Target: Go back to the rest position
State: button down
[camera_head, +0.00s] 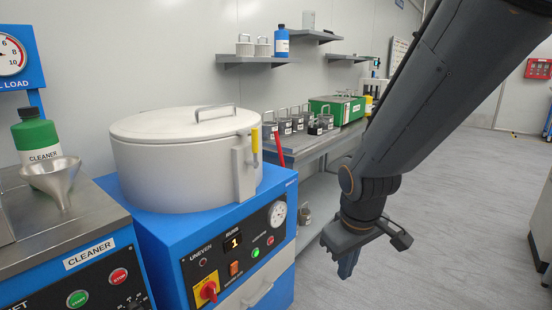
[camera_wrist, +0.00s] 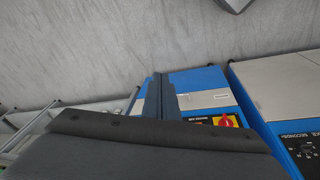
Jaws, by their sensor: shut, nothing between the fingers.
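My gripper (camera_head: 348,264) hangs at the end of my dark grey arm on the right of the head view. It points down in the air to the right of the blue machine, with its fingers together and nothing between them. In the wrist view the closed fingers (camera_wrist: 158,97) show as a dark bar in the middle, above the large dark body of the wrist. The blue machine (camera_wrist: 200,77) lies behind them in that view.
The blue machine (camera_head: 150,257) carries a lidded pale drum (camera_head: 185,160). Left of it is a cleaner unit (camera_head: 75,237) with a green bottle (camera_head: 36,137) and a funnel (camera_head: 55,178). A grey bench (camera_head: 318,142) and shelves (camera_head: 255,59) line the wall. Open floor (camera_head: 440,220) lies right.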

jog(key=s+r+m+g, duration=0.3)
jog(key=s+r+m, duration=0.15)
jog(key=s, duration=0.75)
jog(key=d+r+m+p, duration=0.1)
jog(key=d+r+p, duration=0.3)
jog(key=p, duration=0.8)
jog(key=shift+s+r+p, duration=0.25)
jog(key=shift+r+p, duration=0.1)
jog(key=shift+r, duration=0.6)
jog(key=shift+d, duration=0.1)
dwell(2.3)
